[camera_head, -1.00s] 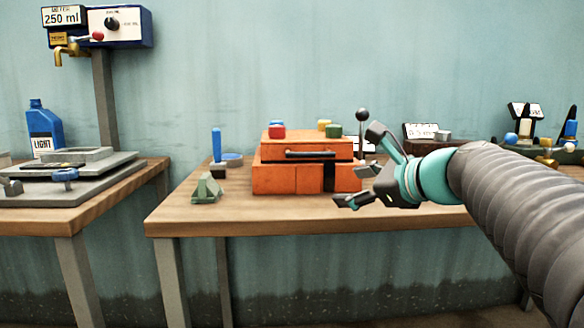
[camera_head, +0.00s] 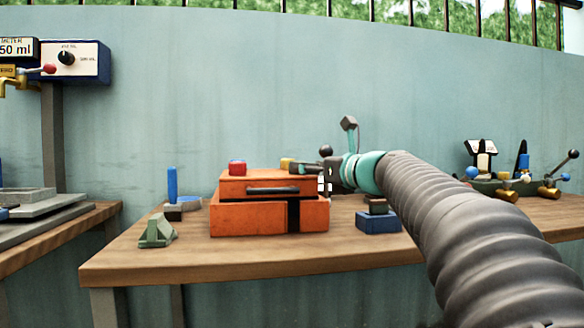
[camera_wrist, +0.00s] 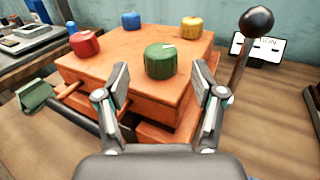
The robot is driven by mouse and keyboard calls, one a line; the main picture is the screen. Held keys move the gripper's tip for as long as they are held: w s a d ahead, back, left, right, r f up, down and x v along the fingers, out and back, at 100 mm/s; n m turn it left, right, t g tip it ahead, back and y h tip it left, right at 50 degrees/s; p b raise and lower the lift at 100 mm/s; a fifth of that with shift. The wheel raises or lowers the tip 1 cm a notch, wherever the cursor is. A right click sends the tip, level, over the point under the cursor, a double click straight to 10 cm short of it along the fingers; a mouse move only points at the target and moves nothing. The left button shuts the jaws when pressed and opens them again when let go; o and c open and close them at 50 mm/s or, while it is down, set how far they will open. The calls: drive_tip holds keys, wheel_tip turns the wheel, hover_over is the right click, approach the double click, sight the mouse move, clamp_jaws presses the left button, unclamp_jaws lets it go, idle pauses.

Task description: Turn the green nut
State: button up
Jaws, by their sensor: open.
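The green nut (camera_wrist: 161,61) is a round ribbed knob with a pale mark, on top of the orange box (camera_wrist: 120,62) near its front right corner. I cannot make it out in the head view, where my gripper (camera_head: 322,146) is over that end of the box (camera_head: 262,216). In the wrist view my gripper (camera_wrist: 162,98) is open and empty. Its two fingers are spread wide on the near side of the green nut, one to the left and one to the right, apart from it.
A red nut (camera_wrist: 85,45), a blue nut (camera_wrist: 131,20) and a yellow nut (camera_wrist: 192,27) share the box top. A lever with a dark ball knob (camera_wrist: 257,21) rises just right of the box. A green wedge (camera_head: 157,231) stands left on the wooden table (camera_head: 200,262).

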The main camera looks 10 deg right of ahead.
drive_tip(key=shift+x, duration=2.4)
drive_tip(key=shift+d, duration=0.1)
drive_tip(key=c, duration=1.2)
